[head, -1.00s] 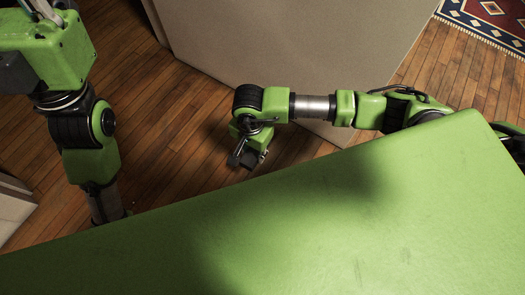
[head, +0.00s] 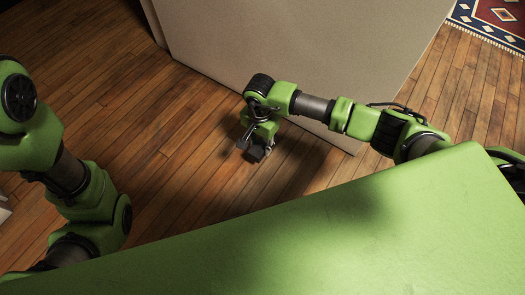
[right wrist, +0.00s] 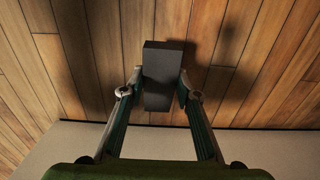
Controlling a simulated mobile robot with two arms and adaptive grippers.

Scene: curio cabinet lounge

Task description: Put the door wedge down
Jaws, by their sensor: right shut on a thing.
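The door wedge (right wrist: 163,78) is a dark grey block between the two fingers of my right gripper (right wrist: 160,88) in the right wrist view. The fingers press on it from both sides, and its far end points at the wooden floor. In the head view my right gripper (head: 256,150) points down over the floor beside a pale cabinet. The wedge is small and dark there and hard to tell from the fingers. Shadows lie on the boards around it; I cannot tell how large the gap to the floor is. My left gripper is out of view.
The pale cabinet side (head: 300,50) stands just behind my right arm, and its lower edge also shows in the right wrist view (right wrist: 270,145). Bare wooden floor (head: 130,110) is open to the left. A patterned rug (head: 495,20) lies at the far right.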

